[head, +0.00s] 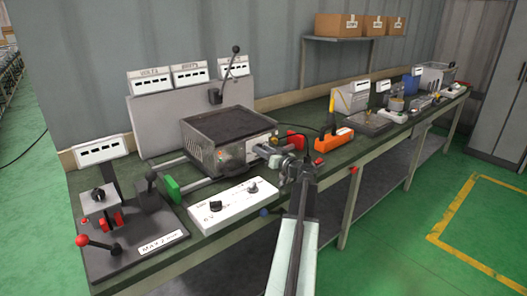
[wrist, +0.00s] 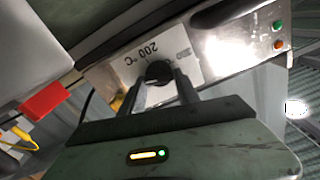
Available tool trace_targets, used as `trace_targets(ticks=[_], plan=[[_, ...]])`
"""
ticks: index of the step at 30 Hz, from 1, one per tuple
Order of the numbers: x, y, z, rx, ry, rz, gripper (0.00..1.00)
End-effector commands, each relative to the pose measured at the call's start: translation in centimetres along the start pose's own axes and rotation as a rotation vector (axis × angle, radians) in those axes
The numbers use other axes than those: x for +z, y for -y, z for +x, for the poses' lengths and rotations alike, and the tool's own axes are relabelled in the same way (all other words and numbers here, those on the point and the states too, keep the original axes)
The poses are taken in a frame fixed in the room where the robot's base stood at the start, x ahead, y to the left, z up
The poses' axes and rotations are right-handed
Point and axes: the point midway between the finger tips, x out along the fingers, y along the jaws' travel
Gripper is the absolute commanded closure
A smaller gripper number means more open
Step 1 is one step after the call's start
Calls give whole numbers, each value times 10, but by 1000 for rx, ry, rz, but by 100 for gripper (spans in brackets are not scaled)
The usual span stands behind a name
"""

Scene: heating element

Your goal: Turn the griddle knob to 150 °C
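The griddle (head: 225,128) is a metal box with a dark flat top on the bench in the head view. In the wrist view its control plate (wrist: 128,56) reads "200 °C", turned nearly upside down, beside a round black knob (wrist: 158,71). My gripper (head: 272,153) reaches to the griddle's front right and hides the knob in the head view. In the wrist view my gripper (wrist: 162,82) has its two fingers apart, one on each side of the knob's near edge. I cannot tell whether they touch it. The knob's pointer is not readable.
A white control box (head: 232,203) with black knobs stands in front of the griddle. An orange device (head: 333,139) is to its right. A lever stand (head: 118,228) is at the left. In the wrist view, green and orange buttons (wrist: 278,35) sit on the griddle's front.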

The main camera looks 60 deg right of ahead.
Motion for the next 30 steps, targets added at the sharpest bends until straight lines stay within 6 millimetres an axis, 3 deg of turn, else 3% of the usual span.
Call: trace_targets(ticks=[12,20,21,23,30], plan=[[0,-2,0,1,0,271,100],[0,-2,0,1,0,278,100],[0,-2,0,1,0,278,56],[0,-2,0,1,0,278,40],[0,-2,0,0,0,277,40]])
